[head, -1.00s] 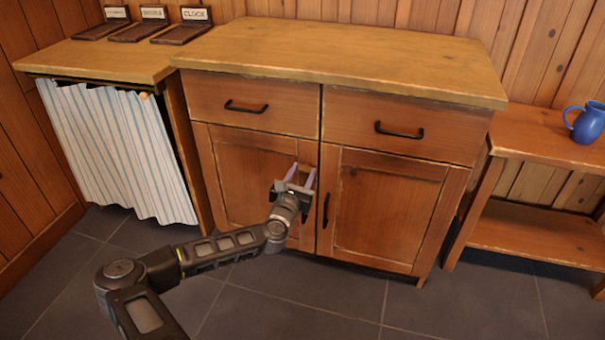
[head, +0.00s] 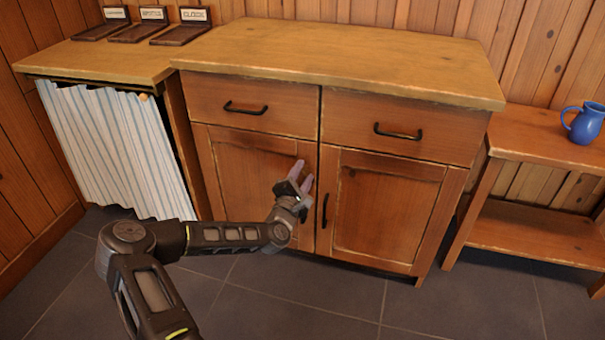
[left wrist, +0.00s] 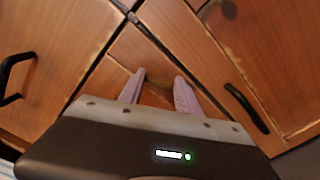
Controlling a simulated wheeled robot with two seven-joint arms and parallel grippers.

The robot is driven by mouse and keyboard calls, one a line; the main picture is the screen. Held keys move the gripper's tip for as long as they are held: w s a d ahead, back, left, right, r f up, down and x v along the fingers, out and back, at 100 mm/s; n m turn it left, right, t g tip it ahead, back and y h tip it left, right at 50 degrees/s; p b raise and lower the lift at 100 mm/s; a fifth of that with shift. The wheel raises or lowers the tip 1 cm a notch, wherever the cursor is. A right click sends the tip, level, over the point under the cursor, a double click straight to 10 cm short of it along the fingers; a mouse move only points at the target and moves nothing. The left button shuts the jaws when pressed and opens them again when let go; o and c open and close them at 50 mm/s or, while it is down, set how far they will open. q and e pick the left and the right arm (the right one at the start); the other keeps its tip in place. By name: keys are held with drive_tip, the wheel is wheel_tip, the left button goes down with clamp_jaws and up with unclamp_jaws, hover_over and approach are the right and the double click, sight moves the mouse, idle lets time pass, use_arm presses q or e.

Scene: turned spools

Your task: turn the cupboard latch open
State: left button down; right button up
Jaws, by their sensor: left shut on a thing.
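The wooden cupboard (head: 350,60) stands ahead with two drawers above two shut doors. My left gripper (head: 300,174) is at the upper right part of the left door (head: 240,175), beside the gap between the doors. In the left wrist view, its two pale fingers (left wrist: 158,88) are on either side of a small brownish latch (left wrist: 158,77) and are shut on it. The latch is hidden by the gripper in the head view, and its exact angle is hard to tell. My right gripper is not in view.
The right door has a black upright handle (head: 325,210), close to the right of my gripper. Black handles (head: 246,107) are on the drawers. A striped curtain (head: 115,150) hangs at left. A side table at right bears a blue jug (head: 584,124). The floor in front is clear.

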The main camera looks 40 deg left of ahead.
use_arm(q)
drive_tip(key=m, duration=0.6)
drive_tip(key=shift+f, duration=0.1)
idle(0.4)
drive_tip(key=c, duration=0.8)
unclamp_jaws()
drive_tip(key=shift+c, duration=0.2)
drive_tip(key=shift+s+d, duration=0.1)
drive_tip(key=p+v, duration=0.2)
drive_tip(key=v, duration=0.5)
drive_tip(key=shift+s, duration=0.3)
